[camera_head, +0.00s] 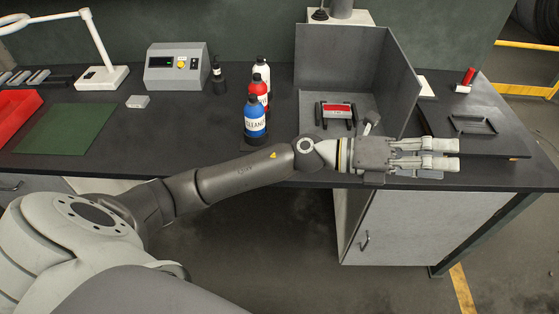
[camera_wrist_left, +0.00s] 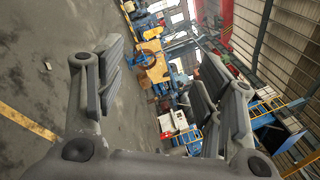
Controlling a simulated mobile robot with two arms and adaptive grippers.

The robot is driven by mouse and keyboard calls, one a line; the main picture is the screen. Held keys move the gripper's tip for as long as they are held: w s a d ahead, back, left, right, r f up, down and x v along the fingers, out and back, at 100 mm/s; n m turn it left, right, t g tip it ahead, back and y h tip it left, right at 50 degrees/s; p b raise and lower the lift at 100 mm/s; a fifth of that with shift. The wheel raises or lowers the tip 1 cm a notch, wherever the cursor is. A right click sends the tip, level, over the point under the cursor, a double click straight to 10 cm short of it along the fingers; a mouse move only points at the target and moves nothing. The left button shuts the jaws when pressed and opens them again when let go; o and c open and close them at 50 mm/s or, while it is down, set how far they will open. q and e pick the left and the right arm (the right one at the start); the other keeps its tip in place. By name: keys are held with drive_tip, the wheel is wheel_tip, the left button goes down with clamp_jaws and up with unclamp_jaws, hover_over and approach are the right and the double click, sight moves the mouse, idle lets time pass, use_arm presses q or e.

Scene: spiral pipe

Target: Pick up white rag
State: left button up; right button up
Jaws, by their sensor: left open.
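A small pale folded piece (camera_head: 137,101), which may be the white rag, lies flat on the dark bench between the green mat and the grey control box. A second whitish patch (camera_head: 425,87) shows just right of the grey booth, partly hidden, and I cannot tell what it is. My left gripper (camera_head: 450,155) is at the bench's front right, pointing right, far from the pale piece. It is open and empty; its spread fingers also show in the left wrist view (camera_wrist_left: 160,95), with nothing between them. My right gripper is not in view.
Blue cleaner (camera_head: 255,122) and red bottles stand mid-bench behind my left forearm. The grey booth (camera_head: 395,85) stands behind my left wrist. A lamp (camera_head: 100,75), control box (camera_head: 177,68), green mat (camera_head: 55,130) and red tray (camera_head: 15,115) occupy the left side.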

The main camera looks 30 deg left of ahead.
use_arm(q)
drive_tip(key=a+f+m+g+y, duration=0.6)
drive_tip(key=a+f+m+y, duration=0.15)
drive_tip(key=f, duration=0.25)
drive_tip(key=w+a+f+m+g+y, duration=0.15)
drive_tip(key=a+y, duration=0.95)
drive_tip(key=a, duration=1.5)
drive_tip(key=shift+n+t, duration=0.25)
drive_tip(key=shift+n, duration=0.05)
drive_tip(key=f, duration=0.4)
drive_tip(key=shift+w+a+p, duration=0.1)
drive_tip(key=shift+w+p, duration=0.3)
drive_tip(key=shift+f, duration=0.35)
drive_tip(key=shift+s+f+p, duration=0.1)
drive_tip(key=shift+f+p, duration=0.4)
drive_tip(key=shift+f, duration=0.15)
wheel_tip(320, 180, down, 4)
drive_tip(key=shift+r+p, duration=0.2)
drive_tip(key=shift+p, duration=0.35)
drive_tip(key=shift+f, duration=0.3)
drive_tip(key=c, duration=1.1)
